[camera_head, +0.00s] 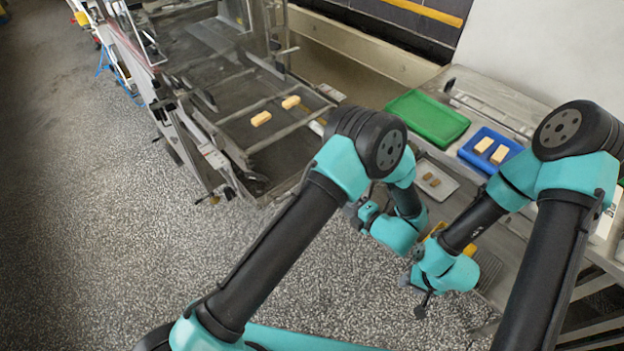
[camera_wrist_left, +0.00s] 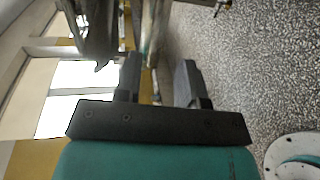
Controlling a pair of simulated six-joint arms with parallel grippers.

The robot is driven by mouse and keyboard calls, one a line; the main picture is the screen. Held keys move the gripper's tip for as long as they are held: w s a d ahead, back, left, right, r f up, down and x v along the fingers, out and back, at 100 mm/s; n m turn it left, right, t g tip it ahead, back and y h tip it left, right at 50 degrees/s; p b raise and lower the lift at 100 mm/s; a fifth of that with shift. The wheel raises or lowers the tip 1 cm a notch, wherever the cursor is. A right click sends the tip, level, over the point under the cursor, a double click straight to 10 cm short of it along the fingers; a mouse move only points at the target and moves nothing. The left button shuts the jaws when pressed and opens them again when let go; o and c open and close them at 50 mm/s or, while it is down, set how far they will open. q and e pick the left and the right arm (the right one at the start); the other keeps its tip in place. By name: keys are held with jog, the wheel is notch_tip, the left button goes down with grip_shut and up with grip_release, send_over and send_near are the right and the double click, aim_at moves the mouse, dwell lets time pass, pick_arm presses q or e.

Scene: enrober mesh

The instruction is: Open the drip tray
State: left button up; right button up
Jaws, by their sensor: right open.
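The enrober (camera_head: 215,85) stands at the upper left in the head view, with a wire mesh belt (camera_head: 245,125) at its near end. I cannot clearly pick out the drip tray; the dark space under the belt is partly hidden. My left gripper (camera_wrist_left: 158,80) shows in the left wrist view with its two dark fingers apart and nothing between them. In the head view it is mostly hidden at my left wrist, to the right of the enrober and apart from it. My right gripper (camera_head: 422,306) points down over the floor, open and empty, away from the enrober.
Two tan bars (camera_head: 261,118) lie on the mesh. At right, a bench holds a green tray (camera_head: 428,118), a blue tray (camera_head: 470,152) with pale bars and a small grey tray (camera_head: 450,190) with brown pieces. The speckled floor (camera_head: 110,240) at left is clear.

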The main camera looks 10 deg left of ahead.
pick_arm(q)
jog(key=shift+w+a, duration=0.1)
jog(key=x, duration=1.7)
jog(key=shift+a+f, duration=0.1)
jog(key=shift+a, duration=0.05)
jog(key=shift+c, duration=0.4)
grip_shut()
